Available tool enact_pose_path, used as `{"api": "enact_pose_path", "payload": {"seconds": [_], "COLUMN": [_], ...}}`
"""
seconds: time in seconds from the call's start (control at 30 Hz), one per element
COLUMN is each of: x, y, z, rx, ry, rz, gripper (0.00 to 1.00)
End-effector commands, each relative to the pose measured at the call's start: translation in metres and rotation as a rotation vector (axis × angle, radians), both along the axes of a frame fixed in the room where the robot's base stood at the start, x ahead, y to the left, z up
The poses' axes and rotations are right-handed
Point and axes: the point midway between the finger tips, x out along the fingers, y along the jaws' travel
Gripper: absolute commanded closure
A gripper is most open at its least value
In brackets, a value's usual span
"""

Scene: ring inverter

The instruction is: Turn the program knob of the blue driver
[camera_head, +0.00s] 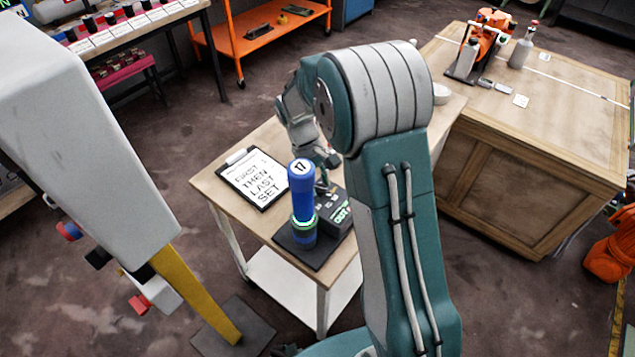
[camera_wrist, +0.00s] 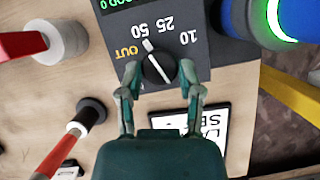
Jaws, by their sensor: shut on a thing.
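The blue driver (camera_head: 302,190) is an upright blue cylinder marked 17 with a glowing green ring, on a dark base on the small table. Beside it is a dark control box (camera_head: 335,212) with a green display. In the wrist view the box's black program knob (camera_wrist: 158,66) has a white line pointing about at 50, among the labels OUT, 50, 25 and 10. My gripper (camera_wrist: 158,78) has its fingers on both sides of the knob and is shut on it. In the head view my arm partly hides the box, and the knob is not clear.
A clipboard (camera_head: 255,178) reading FIRST, THEN, LAST, SET lies left of the driver. In the wrist view, a white cylinder (camera_wrist: 62,40) and a black-collared part (camera_wrist: 90,112) stand left of the box. A wooden crate table (camera_head: 560,120) is at the right.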

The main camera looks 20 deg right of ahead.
Motion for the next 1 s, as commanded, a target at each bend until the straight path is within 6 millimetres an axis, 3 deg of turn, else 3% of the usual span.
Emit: {"api": "enact_pose_path", "payload": {"seconds": [0.03, 0.07, 0.1, 0.13, 0.57, 0.67, 1.0], "x": [-0.002, -0.002, -0.001, -0.001, 0.001, 0.005, 0.03], "y": [-0.001, -0.001, -0.001, -0.001, 0.001, 0.003, 0.015], "z": [-0.002, -0.002, -0.002, -0.002, 0.003, 0.013, 0.077], "rx": [-0.002, -0.001, -0.001, -0.001, -0.002, -0.002, -0.001], "ry": [0.006, 0.006, 0.006, 0.005, 0.0, -0.002, -0.002], "rz": [0.0, 0.001, 0.001, 0.001, 0.002, 0.002, 0.002], "gripper": [1.0, 0.4, 0.22, 0.18, 0.18, 0.18, 0.18]}}
